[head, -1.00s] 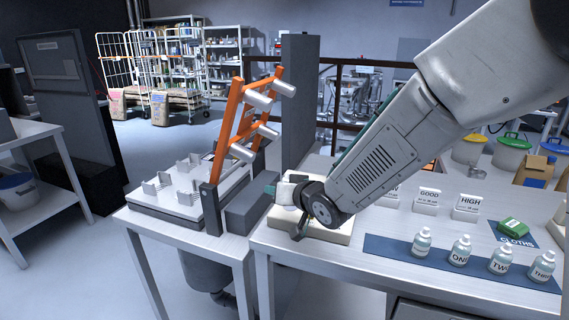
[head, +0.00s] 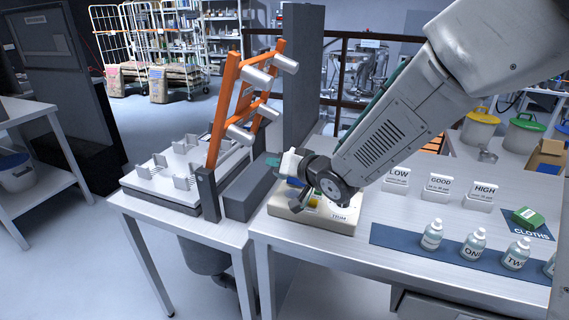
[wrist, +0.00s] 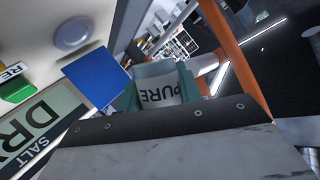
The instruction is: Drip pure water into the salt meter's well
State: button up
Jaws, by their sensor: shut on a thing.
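My gripper (head: 303,190) is over the cream salt meter (head: 340,222) at the left end of the steel bench. In the wrist view it is shut on a teal bottle (wrist: 150,76) whose white label reads PURE, upside down in the picture. The meter's face (wrist: 45,60) fills the left of that view. Its display (wrist: 42,128) reads SALT and DRY. A round grey well (wrist: 73,35) sits near the top, apart from the bottle. A blue square piece (wrist: 97,78) lies between them in the picture. The bottle's tip is hidden, and I see no drop.
LOW (head: 397,178), GOOD (head: 439,188) and HIGH (head: 482,194) cards stand behind the blue mat (head: 400,241), which bears several bottles. A green packet (head: 528,217) lies at the right.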

jog(key=m, duration=0.1)
jog(key=a+m+y, duration=0.1)
jog(key=s+m, duration=0.1)
jog(key=shift+a+f+y, duration=0.25)
jog(key=shift+y, duration=0.15)
jog(key=m+y, duration=0.1)
jog(key=m, duration=0.2)
jog(key=a+m+y, duration=0.1)
jog(key=m, duration=0.1)
jog(key=shift+s+m+y, duration=0.25)
jog(key=shift+m+y, duration=0.05)
jog(key=m, duration=0.1)
jog(key=r+m+t, duration=0.1)
jog(key=m, duration=0.1)
jog(key=m+t+y, duration=0.1)
jog(key=m, duration=0.1)
jog(key=shift+w+d+r, duration=0.1)
jog(key=shift+d+r, duration=0.05)
jog(key=shift+r, duration=0.2)
dwell(1.7)
notch_tip(320, 180, up, 5)
jog(key=n+h, duration=0.2)
jog(key=n, duration=0.4)
jog(key=n+h, duration=0.3)
jog(key=n, duration=0.2)
jog(key=n+g+h, duration=0.1)
jog(key=n+h, duration=0.2)
jog(key=n, duration=0.3)
jog(key=shift+n, duration=0.3)
